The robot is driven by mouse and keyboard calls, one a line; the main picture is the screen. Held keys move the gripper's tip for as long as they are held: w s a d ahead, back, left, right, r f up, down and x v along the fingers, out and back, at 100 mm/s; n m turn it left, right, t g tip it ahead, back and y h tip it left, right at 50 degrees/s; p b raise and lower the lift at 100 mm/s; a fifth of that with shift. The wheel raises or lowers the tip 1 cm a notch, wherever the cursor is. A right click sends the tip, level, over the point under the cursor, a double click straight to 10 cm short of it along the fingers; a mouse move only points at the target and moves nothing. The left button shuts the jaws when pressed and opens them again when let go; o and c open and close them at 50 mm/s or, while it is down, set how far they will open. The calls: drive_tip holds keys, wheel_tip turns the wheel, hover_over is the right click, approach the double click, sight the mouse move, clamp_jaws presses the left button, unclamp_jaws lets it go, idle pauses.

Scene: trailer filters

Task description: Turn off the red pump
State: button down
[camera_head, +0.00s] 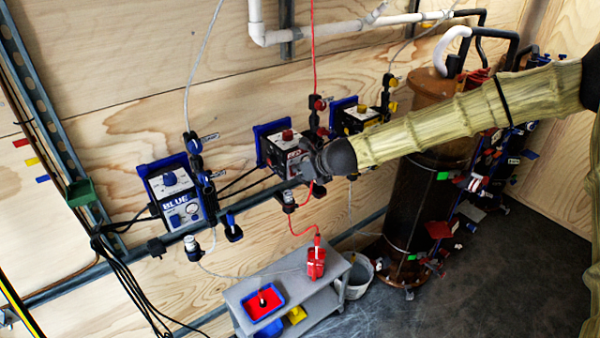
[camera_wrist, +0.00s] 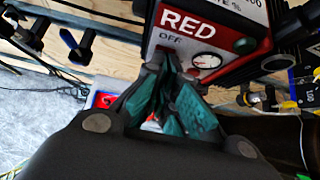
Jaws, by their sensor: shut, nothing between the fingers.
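The red pump (camera_head: 274,146) is mounted on a rail along the wooden wall, between the blue pump and a yellow one. It has a red knob on top, and my gripper and wrist cover part of its front in the head view. In the wrist view the red pump (camera_wrist: 215,30) fills the upper middle, with the word RED, an OFF label and a round gauge on its front. My gripper (camera_wrist: 168,75) is shut and empty. Its tips are at the lower front of the pump, just below the OFF label. I cannot tell whether they touch it, and they hide what lies there.
The blue pump (camera_head: 178,195) is to the left and the yellow pump (camera_head: 357,115) to the right. A grey cart (camera_head: 325,298) with trays stands below. A brown tank (camera_head: 415,205) stands at the right. Cables and red hose hang around the rail.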

drive_tip(key=shift+r+p, duration=0.3)
drive_tip(key=shift+r, duration=0.35)
drive_tip(key=shift+s, duration=0.1)
drive_tip(key=b+v, duration=0.2)
drive_tip(key=v, duration=1.1)
drive_tip(key=shift+d+f, duration=0.1)
drive_tip(key=shift+d, duration=0.05)
drive_tip(key=shift+s, duration=0.1)
